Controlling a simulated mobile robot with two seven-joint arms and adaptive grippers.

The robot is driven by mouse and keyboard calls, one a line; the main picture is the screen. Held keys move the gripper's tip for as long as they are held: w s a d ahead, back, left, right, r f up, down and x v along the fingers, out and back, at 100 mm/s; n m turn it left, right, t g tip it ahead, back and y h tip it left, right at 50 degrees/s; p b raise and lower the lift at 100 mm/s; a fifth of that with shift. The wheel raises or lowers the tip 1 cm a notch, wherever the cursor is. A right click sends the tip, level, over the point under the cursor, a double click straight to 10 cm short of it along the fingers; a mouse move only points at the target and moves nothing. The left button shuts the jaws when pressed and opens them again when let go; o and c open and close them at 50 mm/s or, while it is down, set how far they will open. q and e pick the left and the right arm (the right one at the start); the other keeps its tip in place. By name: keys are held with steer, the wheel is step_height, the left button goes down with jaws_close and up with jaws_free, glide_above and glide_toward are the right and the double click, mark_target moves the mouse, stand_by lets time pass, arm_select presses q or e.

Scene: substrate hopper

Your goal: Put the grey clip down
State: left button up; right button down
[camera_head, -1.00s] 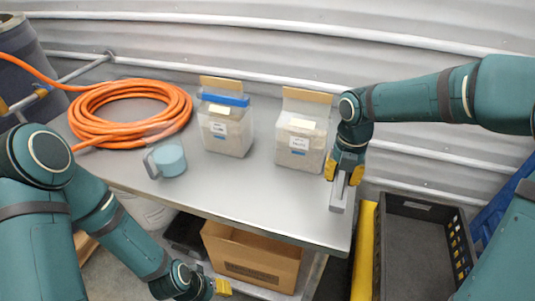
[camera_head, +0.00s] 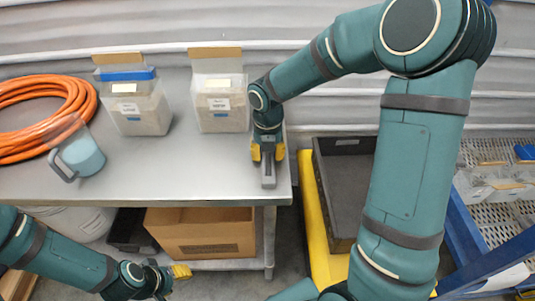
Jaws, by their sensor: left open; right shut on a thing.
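The grey clip (camera_head: 268,174) is at the right end of the grey table (camera_head: 190,184), close to its front right corner. My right gripper (camera_head: 267,153) is shut on the clip from above, with its yellow fingertips on either side. The clip points toward the table's front edge; I cannot tell whether it touches the tabletop. My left gripper (camera_head: 180,272) is open and empty, low in front of the table near the cardboard box.
Two clear bags stand at the back, one with a blue clip (camera_head: 127,75), the other (camera_head: 220,105) without. A cardboard box (camera_head: 200,232) sits below. A dark crate (camera_head: 340,195) stands right of the table.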

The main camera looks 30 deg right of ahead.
steer(key=shift+r, duration=0.1)
steer(key=c, duration=0.7)
jaws_free()
steer(key=shift+c, duration=0.2)
step_height(320, 180, up, 12)
steer(key=p, duration=0.3)
